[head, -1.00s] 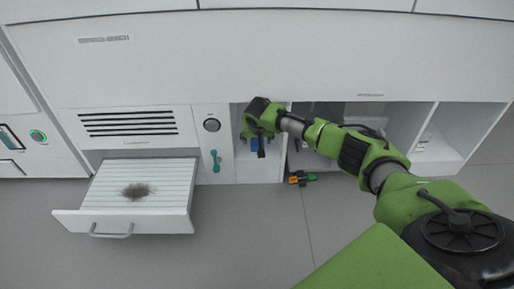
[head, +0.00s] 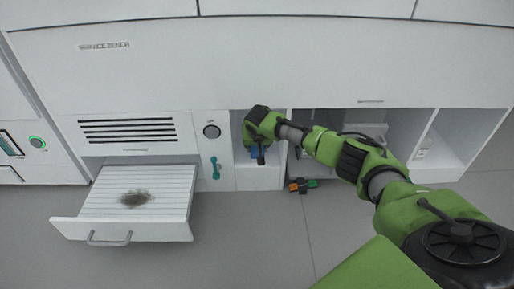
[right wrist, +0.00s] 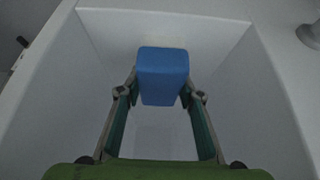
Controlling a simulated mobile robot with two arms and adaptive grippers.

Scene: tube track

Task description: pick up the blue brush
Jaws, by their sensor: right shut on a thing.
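The blue brush (right wrist: 162,76) shows in the right wrist view as a blue block with a pale edge behind it, inside a white compartment. My right gripper (right wrist: 162,92) has a finger against each side of it and is shut on it. In the head view my right gripper (head: 258,152) reaches into the narrow open compartment (head: 258,178). A bit of blue shows beside its fingers there; the arm hides most of the brush. My left gripper is not in view.
An open drawer (head: 100,204) with a dark dusty patch (head: 135,199) stands out at the left. A teal handle (head: 215,168) is on the panel left of the compartment. An orange and dark object (head: 301,186) lies by the cabinet base. White compartment walls surround the gripper closely.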

